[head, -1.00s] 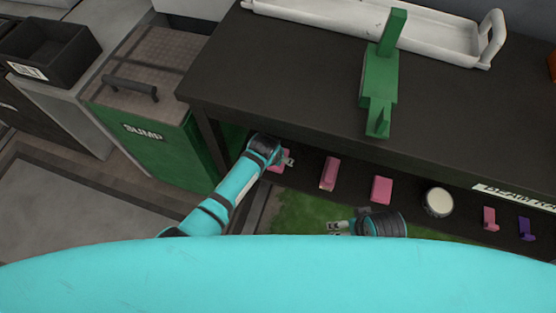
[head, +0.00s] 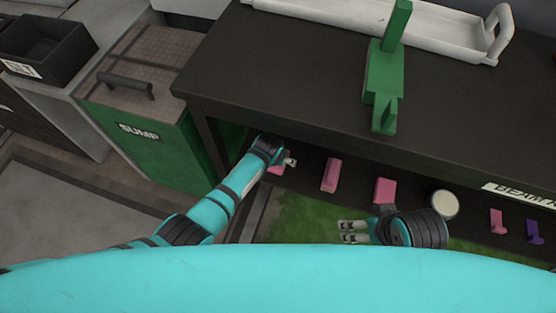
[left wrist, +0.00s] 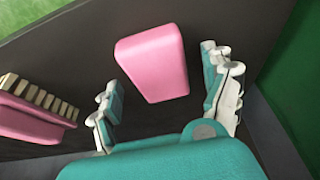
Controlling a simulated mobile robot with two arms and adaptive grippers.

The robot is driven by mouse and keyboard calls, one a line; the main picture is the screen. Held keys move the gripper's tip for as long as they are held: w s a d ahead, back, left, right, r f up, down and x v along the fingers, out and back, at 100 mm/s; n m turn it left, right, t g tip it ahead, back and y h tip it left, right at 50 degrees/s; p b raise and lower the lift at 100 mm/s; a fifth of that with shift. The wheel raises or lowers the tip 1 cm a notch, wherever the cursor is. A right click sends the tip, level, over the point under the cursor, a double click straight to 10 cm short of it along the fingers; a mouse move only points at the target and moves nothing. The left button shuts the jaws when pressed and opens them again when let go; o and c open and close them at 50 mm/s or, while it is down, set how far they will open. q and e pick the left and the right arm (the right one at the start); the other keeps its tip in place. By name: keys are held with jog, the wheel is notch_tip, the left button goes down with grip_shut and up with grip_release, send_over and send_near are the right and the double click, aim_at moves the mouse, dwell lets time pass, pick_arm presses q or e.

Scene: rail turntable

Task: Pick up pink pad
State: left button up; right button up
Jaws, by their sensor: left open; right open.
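A smooth pink block that looks like the pink pad (left wrist: 153,62) lies on the dark shelf in the left wrist view. In the head view the pink pad (head: 278,170) is partly hidden by my left gripper (head: 287,158). In the left wrist view my left gripper (left wrist: 165,92) is open, with one finger on either side of the pad and visible gaps to it. My right gripper (head: 353,231) is open and empty in front of the shelf, over the green floor patch.
On the lower shelf are a pink brush (head: 330,174) with bristles (left wrist: 35,97), another pink block (head: 385,190), a round pale-topped item (head: 444,204), a small pink piece (head: 497,222) and a purple one (head: 534,231). The dark tabletop (head: 290,85) overhangs them. A green sump box (head: 150,150) stands left.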

pick_arm(q)
jog(key=shift+f, duration=0.2)
jog(key=c, duration=0.8)
jog(key=shift+s+d, duration=0.1)
jog(key=shift+s, duration=0.05)
jog(key=c, duration=0.4)
